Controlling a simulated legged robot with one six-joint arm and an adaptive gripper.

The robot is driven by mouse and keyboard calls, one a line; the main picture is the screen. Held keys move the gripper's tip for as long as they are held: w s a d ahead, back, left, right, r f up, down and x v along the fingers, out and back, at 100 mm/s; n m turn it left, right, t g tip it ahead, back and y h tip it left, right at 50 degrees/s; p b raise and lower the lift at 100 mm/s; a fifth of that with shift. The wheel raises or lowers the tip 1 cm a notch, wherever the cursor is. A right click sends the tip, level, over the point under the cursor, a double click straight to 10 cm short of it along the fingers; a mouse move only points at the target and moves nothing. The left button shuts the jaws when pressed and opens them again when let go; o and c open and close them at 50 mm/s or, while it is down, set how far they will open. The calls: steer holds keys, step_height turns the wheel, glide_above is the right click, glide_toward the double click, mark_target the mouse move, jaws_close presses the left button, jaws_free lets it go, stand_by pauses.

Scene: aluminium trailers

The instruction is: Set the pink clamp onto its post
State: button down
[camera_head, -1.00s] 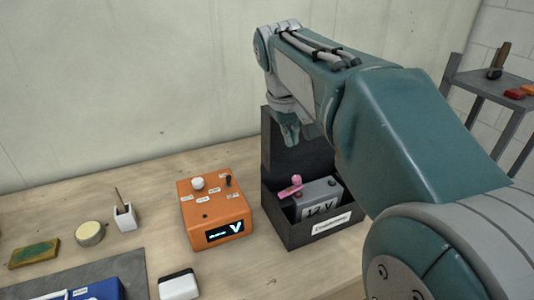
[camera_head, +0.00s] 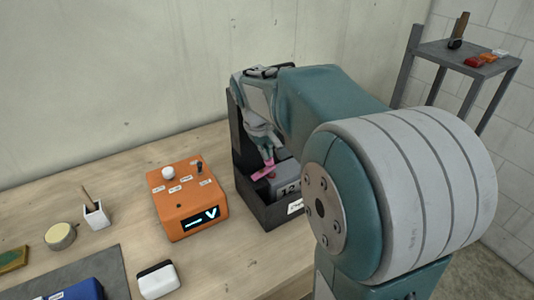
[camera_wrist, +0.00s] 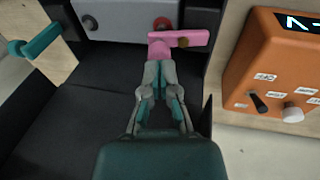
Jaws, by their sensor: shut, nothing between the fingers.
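The pink clamp (camera_head: 263,172) lies at the top of the grey 12 V battery (camera_head: 287,177). In the wrist view, the clamp (camera_wrist: 192,38) has a bar pointing right with a brass-coloured bolt. A red-ringed post (camera_wrist: 162,22) on the battery (camera_wrist: 125,25) shows just beyond the clamp, and a grey post (camera_wrist: 90,22) is to its left. The clamp does not appear to cover the red post. My gripper (camera_wrist: 158,62) is shut, its fingertips at the clamp's near end with nothing held between them. In the head view, my gripper (camera_head: 268,150) is directly above the clamp.
A black box (camera_head: 240,135) with a tall back holds the battery. A teal clamp-like piece (camera_wrist: 42,40) is at the wrist view's left. An orange meter (camera_head: 187,205) stands beside the box.

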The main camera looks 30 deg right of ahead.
mark_target(275, 166)
steer(key=shift+d+f, duration=0.2)
steer(key=shift+f, duration=0.3)
steer(key=shift+d+f, duration=0.65)
steer(key=shift+d, duration=0.15)
steer(key=shift+a, duration=0.2)
